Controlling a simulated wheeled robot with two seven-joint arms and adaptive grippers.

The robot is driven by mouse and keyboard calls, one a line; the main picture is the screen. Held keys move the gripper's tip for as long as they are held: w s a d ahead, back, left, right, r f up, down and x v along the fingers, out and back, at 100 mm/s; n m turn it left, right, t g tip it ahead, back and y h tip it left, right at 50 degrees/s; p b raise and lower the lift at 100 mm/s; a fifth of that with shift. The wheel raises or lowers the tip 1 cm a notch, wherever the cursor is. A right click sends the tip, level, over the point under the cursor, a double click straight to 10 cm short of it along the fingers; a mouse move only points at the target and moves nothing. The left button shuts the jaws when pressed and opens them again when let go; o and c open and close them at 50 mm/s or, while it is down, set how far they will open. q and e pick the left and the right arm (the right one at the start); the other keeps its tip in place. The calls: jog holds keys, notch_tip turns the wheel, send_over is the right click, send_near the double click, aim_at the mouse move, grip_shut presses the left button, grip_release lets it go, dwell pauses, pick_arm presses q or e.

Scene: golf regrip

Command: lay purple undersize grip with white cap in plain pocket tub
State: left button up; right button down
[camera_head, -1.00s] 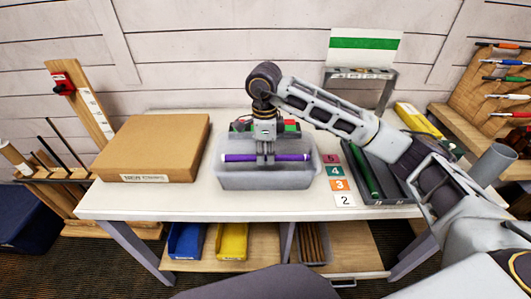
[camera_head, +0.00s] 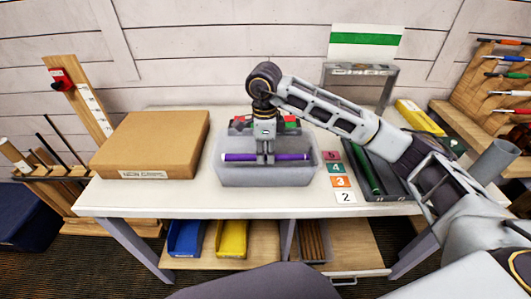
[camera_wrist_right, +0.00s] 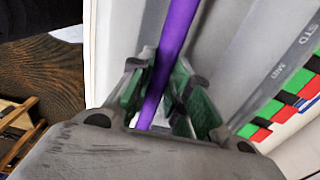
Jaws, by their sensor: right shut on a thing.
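The purple grip (camera_head: 285,156) lies level, left to right, over the grey tub (camera_head: 267,179) on the table in the head view. My right gripper (camera_head: 265,158) points down and is shut on the middle of the grip. The grip also shows between the green finger pads in the right wrist view (camera_wrist_right: 172,45). I cannot tell whether the grip touches the tub floor. My left gripper is not in view.
A cardboard box (camera_head: 152,145) is left of the tub. Number cards (camera_head: 341,182) and a dark tray with a green grip (camera_head: 366,170) are to the right. Red and green pieces (camera_head: 289,122) sit at the tub's back. Blue and yellow bins (camera_head: 231,239) are on the lower shelf.

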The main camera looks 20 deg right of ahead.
aim_at(265, 155)
jog(key=c, duration=1.3)
grip_release()
jog(key=shift+o, duration=0.2)
jog(key=shift+r, duration=0.15)
notch_tip(265, 155, up, 10)
jog(key=p, duration=0.5)
dwell(1.1)
